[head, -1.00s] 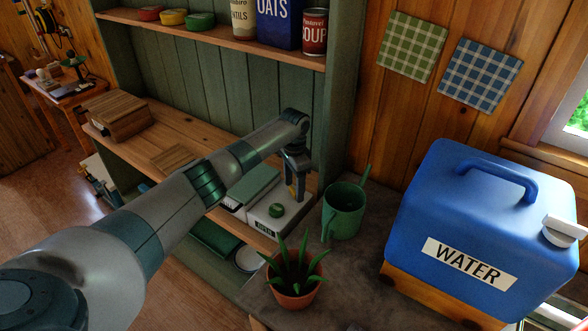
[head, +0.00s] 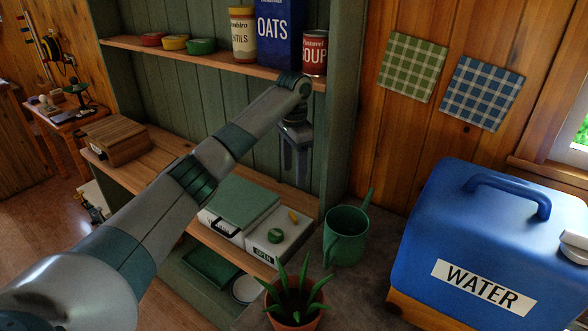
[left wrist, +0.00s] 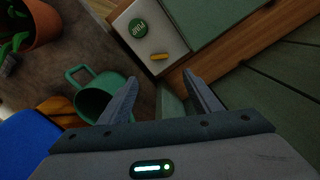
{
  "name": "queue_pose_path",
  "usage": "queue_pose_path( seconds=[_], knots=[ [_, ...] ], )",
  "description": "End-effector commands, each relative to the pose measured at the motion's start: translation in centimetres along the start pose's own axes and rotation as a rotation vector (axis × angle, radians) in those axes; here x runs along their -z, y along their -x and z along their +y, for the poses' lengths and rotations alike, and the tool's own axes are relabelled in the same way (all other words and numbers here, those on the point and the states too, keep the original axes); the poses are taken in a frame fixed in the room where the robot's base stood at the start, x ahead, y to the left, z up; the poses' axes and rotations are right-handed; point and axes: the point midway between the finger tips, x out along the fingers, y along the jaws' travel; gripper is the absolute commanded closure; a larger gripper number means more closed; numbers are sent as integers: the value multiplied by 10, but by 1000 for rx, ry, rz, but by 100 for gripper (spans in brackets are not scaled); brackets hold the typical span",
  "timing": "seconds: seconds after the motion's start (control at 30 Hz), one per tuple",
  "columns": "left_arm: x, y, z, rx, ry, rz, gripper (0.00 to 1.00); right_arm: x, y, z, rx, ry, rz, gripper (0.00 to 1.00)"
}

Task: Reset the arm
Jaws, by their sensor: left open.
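My left gripper (head: 296,174) hangs pointing down above the shelf, in front of the green back boards. Its two fingers also show spread in the left wrist view (left wrist: 162,92), with nothing between them. Below it in the head view is a white box (head: 282,246) marked "OPEN", with a round green button (head: 275,236) and a small yellow piece (head: 293,216) on its top. The button (left wrist: 138,28) and the yellow piece (left wrist: 159,56) also show in the left wrist view, clear of the fingers. My right gripper is out of view.
A green watering can (head: 345,236), a potted plant (head: 294,308) and a blue water container (head: 490,232) stand to the right. A shelf above (head: 215,65) holds cans and boxes. A green-lidded box (head: 240,200) sits beside the white box.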

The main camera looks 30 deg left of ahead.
Motion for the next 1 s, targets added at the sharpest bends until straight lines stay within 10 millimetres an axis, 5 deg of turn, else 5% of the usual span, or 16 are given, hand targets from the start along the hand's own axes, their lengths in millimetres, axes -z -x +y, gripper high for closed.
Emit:
queue_pose_path(
  seconds=[0.27,1.0],
  knots=[
    [0,15,0,0,-1,0,42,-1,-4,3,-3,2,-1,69],
    [0,15,0,0,-1,0,42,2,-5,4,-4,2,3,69]
  ],
)
